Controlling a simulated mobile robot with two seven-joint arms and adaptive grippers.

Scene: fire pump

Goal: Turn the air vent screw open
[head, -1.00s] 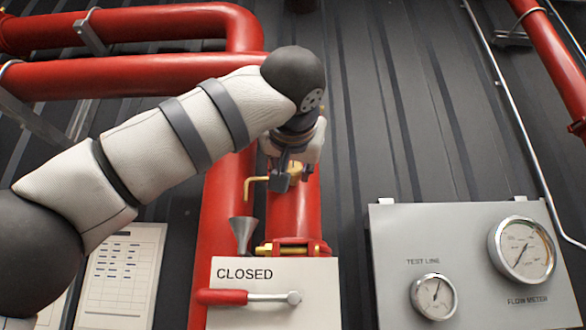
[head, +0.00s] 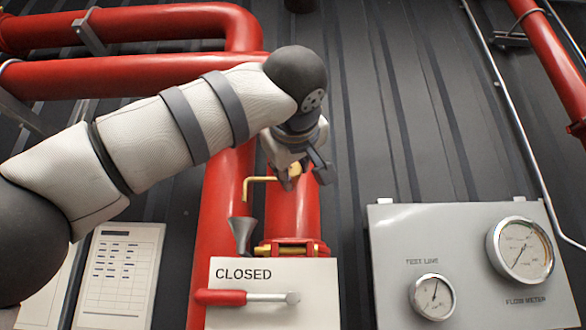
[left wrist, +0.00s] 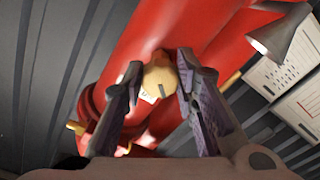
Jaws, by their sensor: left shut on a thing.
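The air vent screw (left wrist: 160,78) is a round brass head with a slot, on a red vertical pipe. In the left wrist view it sits between the two fingertips of my left gripper (left wrist: 158,82), which is shut on it. In the head view the brass vent (head: 294,170) shows partly behind my left gripper (head: 300,172), with a bent brass outlet tube (head: 250,186) reaching left and down from it. The right gripper is not in view.
A grey funnel (head: 242,234) stands below the outlet tube. A white "CLOSED" sign (head: 300,272) with a red-handled lever (head: 222,297) is below. A grey gauge panel (head: 400,225) is at the right. Red pipes (head: 130,22) run along the upper left.

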